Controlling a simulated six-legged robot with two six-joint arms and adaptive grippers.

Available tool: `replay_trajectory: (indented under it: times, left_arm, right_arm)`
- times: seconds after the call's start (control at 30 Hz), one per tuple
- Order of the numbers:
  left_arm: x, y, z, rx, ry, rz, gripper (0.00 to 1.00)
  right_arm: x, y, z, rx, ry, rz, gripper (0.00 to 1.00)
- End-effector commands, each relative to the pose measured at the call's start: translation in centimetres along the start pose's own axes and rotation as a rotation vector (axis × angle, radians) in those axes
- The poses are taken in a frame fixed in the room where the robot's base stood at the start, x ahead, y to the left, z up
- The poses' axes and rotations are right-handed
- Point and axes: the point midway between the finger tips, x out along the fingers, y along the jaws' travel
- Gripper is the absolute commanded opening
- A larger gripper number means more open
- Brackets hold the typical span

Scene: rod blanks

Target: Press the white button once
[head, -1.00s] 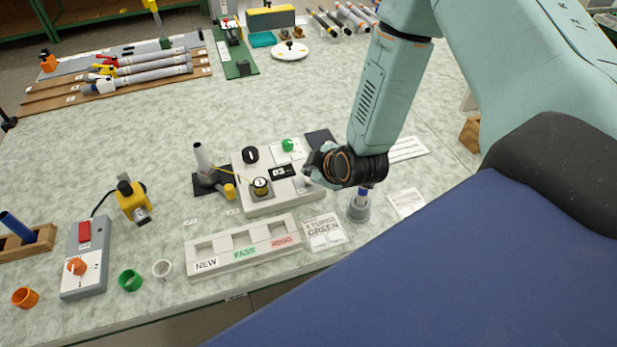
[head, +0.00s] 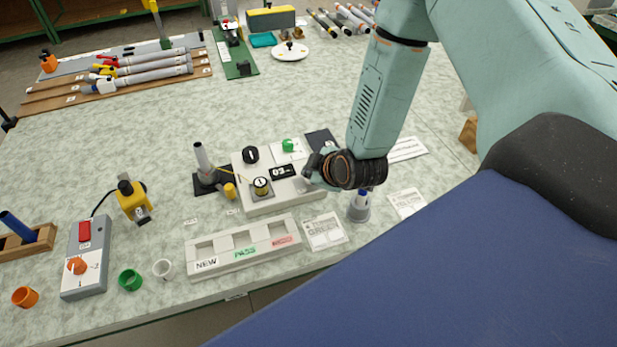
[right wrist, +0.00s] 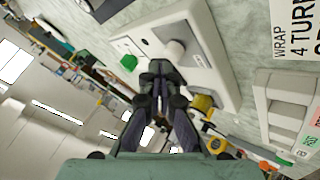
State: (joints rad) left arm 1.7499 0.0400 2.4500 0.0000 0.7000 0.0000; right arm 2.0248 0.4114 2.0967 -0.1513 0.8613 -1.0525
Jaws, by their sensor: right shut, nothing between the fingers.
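My right gripper is shut and empty. In the right wrist view its fingertips (right wrist: 160,68) are right beside the button; I cannot tell whether they touch it. My left gripper is not in view.
A labelled tray (head: 240,262) lies in front. A grey holder (head: 359,209) stands right of the box.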

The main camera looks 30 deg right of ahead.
Motion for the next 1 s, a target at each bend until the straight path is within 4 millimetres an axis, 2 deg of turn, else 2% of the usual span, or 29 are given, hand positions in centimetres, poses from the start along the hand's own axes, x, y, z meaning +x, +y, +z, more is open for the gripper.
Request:
replay_trajectory:
  times: [1.0]
  left_arm:
    - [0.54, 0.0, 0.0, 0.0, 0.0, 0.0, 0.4]
  right_arm:
    - [0.69, -0.8, 0.83, 0.006, -0.007, -0.007, 0.0]
